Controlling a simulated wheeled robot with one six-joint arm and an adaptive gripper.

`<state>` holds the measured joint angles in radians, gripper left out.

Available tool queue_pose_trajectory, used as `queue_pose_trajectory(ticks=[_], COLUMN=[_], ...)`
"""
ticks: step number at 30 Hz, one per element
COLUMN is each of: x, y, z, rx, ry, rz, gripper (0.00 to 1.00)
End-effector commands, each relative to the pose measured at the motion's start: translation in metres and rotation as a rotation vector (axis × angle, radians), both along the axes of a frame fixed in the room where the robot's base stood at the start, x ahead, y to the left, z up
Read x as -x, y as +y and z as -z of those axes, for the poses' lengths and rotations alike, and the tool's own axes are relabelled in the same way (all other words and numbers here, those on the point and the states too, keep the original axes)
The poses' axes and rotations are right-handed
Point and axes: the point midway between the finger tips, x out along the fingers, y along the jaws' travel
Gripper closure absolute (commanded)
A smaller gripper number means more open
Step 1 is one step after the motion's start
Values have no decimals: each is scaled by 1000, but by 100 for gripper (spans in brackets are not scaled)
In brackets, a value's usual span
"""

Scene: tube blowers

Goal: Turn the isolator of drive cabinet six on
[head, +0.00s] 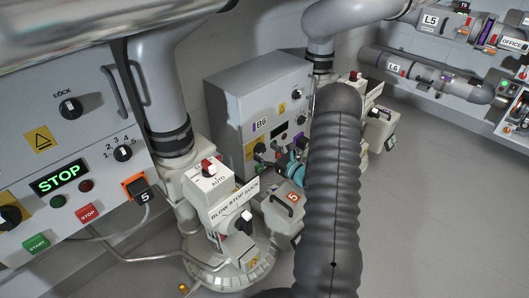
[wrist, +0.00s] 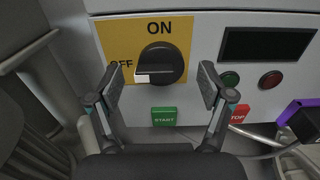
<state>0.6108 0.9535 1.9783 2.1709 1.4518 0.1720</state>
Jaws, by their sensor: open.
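The grey drive cabinet marked B6 (head: 235,110) stands in the middle of the head view. In the wrist view its isolator is a round black knob (wrist: 163,62) on a yellow plate (wrist: 112,36) marked ON at the top and OFF at the left. The knob's white pointer mark faces left, towards OFF. My gripper (wrist: 160,76) is open, with one finger to the left and one to the right of the knob. There is a visible gap at each side; whether the tips reach the knob's depth I cannot tell. In the head view my arm hides part of the cabinet.
Below the knob is a green START button (wrist: 164,116); to the right are a red STOP button (wrist: 238,113), two round lamps and a dark display (wrist: 268,44). A purple connector (wrist: 298,108) sits at lower right. Another cabinet (head: 80,130) showing STOP stands at left.

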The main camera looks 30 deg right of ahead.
Motion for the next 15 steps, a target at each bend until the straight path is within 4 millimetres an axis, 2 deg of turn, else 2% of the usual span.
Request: queue_pose_trajectory(ticks=[4, 12, 15], x=[-7, -8, -8], y=[2, 3, 3], z=[0, 0, 0], rx=[0, -1, -1], ry=[1, 1, 1], rz=[2, 2, 2], gripper=[20, 20, 45])
